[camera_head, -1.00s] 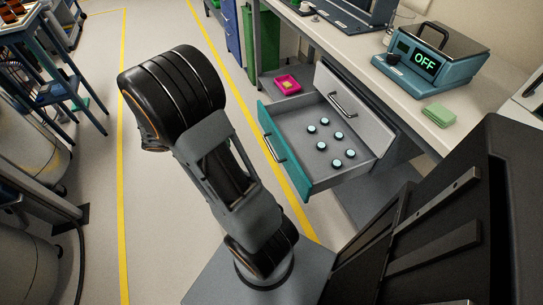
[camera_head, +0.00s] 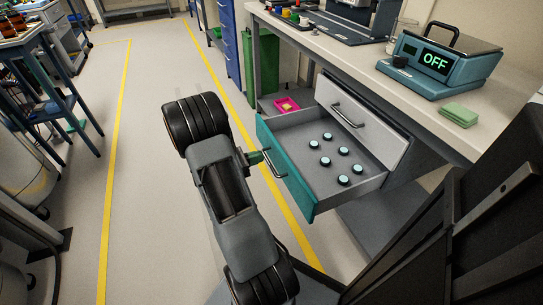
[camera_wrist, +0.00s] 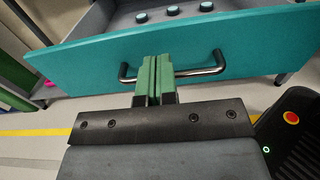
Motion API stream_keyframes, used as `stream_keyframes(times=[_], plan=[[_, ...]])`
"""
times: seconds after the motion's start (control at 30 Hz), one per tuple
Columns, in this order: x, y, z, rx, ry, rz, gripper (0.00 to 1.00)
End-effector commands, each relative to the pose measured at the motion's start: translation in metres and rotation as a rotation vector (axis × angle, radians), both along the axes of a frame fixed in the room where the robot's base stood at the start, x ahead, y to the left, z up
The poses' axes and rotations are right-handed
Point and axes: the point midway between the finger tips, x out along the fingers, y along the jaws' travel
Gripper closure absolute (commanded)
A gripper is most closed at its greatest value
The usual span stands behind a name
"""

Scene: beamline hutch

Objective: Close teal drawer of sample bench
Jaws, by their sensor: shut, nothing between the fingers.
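The teal drawer (camera_head: 285,168) of the sample bench is pulled out, with several small round caps (camera_head: 327,162) lying inside. Its teal front also fills the upper part of the wrist view (camera_wrist: 250,48). A metal bar handle (camera_wrist: 200,72) runs across that front. My gripper (camera_wrist: 153,62) has green fingers that are shut together with nothing between them. The fingertips are at the handle, overlapping its bar in the wrist view; I cannot tell whether they touch it or the drawer front. In the head view my gripper (camera_head: 262,157) is beside the drawer's outer face.
A grey drawer (camera_head: 350,110) above the teal one appears shut. The bench top (camera_head: 400,88) holds a teal scale reading OFF (camera_head: 440,62) and a green cloth pad (camera_head: 459,115). A pink tray (camera_head: 287,105) sits on a low shelf. Floor left of the drawer is clear.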

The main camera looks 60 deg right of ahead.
Motion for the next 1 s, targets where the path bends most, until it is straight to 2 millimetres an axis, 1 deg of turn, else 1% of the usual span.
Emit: stream_keyframes(times=[0.03, 0.2, 0.4, 0.57, 1.0], plan=[[-0.006, -0.007, -0.002, -0.001, -0.002, -0.005, 1.00], [-0.020, -0.026, -0.002, -0.001, -0.003, -0.004, 1.00], [-0.029, -0.039, -0.001, 0.000, -0.002, -0.001, 1.00], [-0.032, -0.043, 0.000, 0.000, -0.001, 0.000, 1.00], [-0.032, -0.044, 0.001, 0.000, -0.001, 0.004, 1.00]])
